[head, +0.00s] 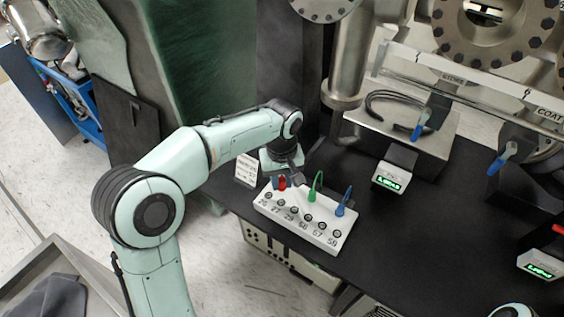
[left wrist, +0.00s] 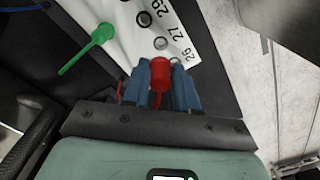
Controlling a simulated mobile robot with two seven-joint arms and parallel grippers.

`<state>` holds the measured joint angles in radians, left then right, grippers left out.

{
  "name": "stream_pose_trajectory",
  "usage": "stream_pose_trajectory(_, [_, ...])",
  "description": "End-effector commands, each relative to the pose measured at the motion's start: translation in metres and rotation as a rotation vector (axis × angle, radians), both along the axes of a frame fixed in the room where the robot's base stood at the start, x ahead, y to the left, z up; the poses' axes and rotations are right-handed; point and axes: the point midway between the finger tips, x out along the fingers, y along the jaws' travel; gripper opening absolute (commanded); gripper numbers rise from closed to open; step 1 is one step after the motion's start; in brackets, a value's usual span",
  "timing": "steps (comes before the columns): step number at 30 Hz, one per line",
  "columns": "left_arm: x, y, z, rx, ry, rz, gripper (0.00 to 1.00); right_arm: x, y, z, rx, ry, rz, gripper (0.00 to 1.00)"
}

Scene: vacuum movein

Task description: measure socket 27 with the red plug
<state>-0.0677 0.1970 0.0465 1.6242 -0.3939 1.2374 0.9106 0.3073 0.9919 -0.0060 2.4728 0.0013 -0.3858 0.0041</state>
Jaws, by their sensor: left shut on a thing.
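A white socket board (head: 318,239) with a row of numbered round sockets lies on the black table. Labels 27 and 29 are legible near its left end, and it also shows in the left wrist view (left wrist: 205,25). My left gripper (head: 283,178) is at the board's back left corner. Its blue fingers (left wrist: 160,88) are shut on the red plug (left wrist: 160,72), which shows red in the head view (head: 281,183). I cannot tell whether the plug's tip is in the board or just above it. Socket 27 (left wrist: 161,43) seems to be just ahead of the plug. My right gripper is not in view.
A green plug (head: 312,195) and a blue plug (head: 342,205) stand at the board's back edge. A small white sign (head: 246,170) is left of the board. A lit green display (head: 389,180) stands behind right.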

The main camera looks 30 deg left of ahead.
Motion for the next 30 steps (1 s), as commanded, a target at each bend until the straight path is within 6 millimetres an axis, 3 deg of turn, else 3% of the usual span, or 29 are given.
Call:
stream_pose_trajectory(19, [-0.001,0.000,-0.047,-0.001,0.001,0.000,0.00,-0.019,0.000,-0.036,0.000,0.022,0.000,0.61])
stream_pose_trajectory(30, [0.000,0.000,-0.051,-0.001,-0.002,0.000,0.00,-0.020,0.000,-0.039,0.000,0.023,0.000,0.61])
